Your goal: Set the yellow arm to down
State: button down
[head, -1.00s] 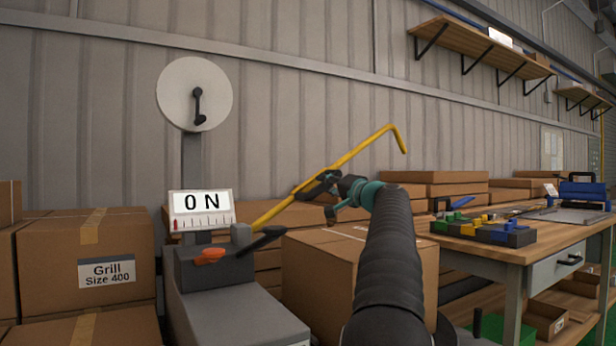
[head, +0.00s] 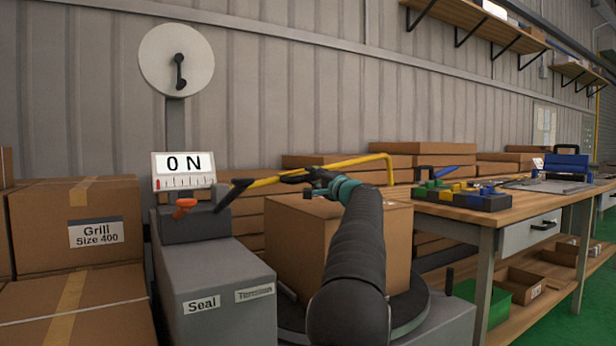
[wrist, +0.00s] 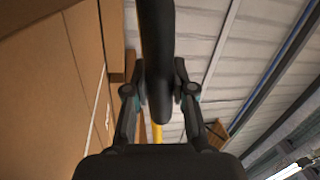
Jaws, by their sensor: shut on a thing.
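The yellow arm (head: 358,162) is a long bar with a bent tip at its right end. It runs from the grey machine (head: 212,280) and rises only slightly to the right, close to level, above a cardboard box. My gripper (head: 300,177) is at the middle of the bar, shut on its black grip. In the wrist view the black grip (wrist: 155,60) lies between the two fingers of my gripper (wrist: 160,85). A bit of yellow bar (wrist: 157,132) shows behind it. My fingers hide part of the grip.
The cardboard box (head: 300,245) stands under the bar on a dark round turntable (head: 412,310). Stacked boxes (head: 75,235) are at left, a workbench (head: 470,215) at right.

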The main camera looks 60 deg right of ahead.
jog(key=shift+s+d, duration=0.1)
jog(key=shift+d, duration=0.05)
jog(key=c, duration=0.9)
grip_release()
jog(key=shift+c, duration=0.2)
jog(key=shift+a, duration=0.2)
jog(key=v, duration=1.1)
jog(key=shift+s+a, duration=0.1)
jog(key=shift+s, duration=0.25)
jog(key=shift+c, duration=0.3)
